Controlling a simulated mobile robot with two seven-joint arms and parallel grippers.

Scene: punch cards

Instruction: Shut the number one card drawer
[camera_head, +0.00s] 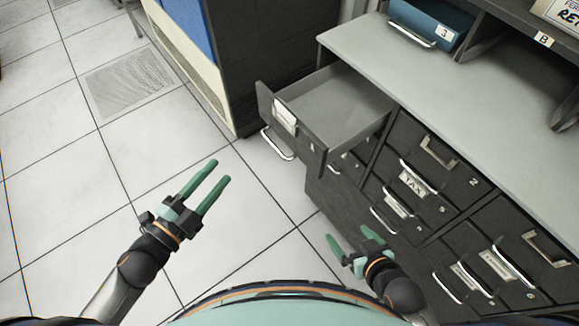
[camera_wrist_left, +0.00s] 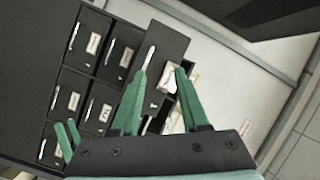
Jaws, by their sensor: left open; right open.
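The number one card drawer (camera_head: 318,146) is pulled well out of the dark cabinet at its top left, and its grey inside looks empty. Its front has a label and a metal handle (camera_head: 277,143). In the left wrist view the drawer front (camera_wrist_left: 158,52) shows beyond my fingers, partly hidden by them. My left gripper (camera_head: 208,172) is open and empty, over the floor to the left of and apart from the drawer. My right gripper (camera_head: 351,238) is open and empty, low in front of the cabinet; its fingers also show in the left wrist view (camera_wrist_left: 66,138).
The cabinet (camera_head: 340,199) has several other drawers, shut, with handles that stick out. A grey counter top (camera_head: 440,105) holds a blue bin (camera_head: 432,22) marked 3. A dark machine (camera_head: 262,50) stands behind the open drawer. The tiled floor at left is free.

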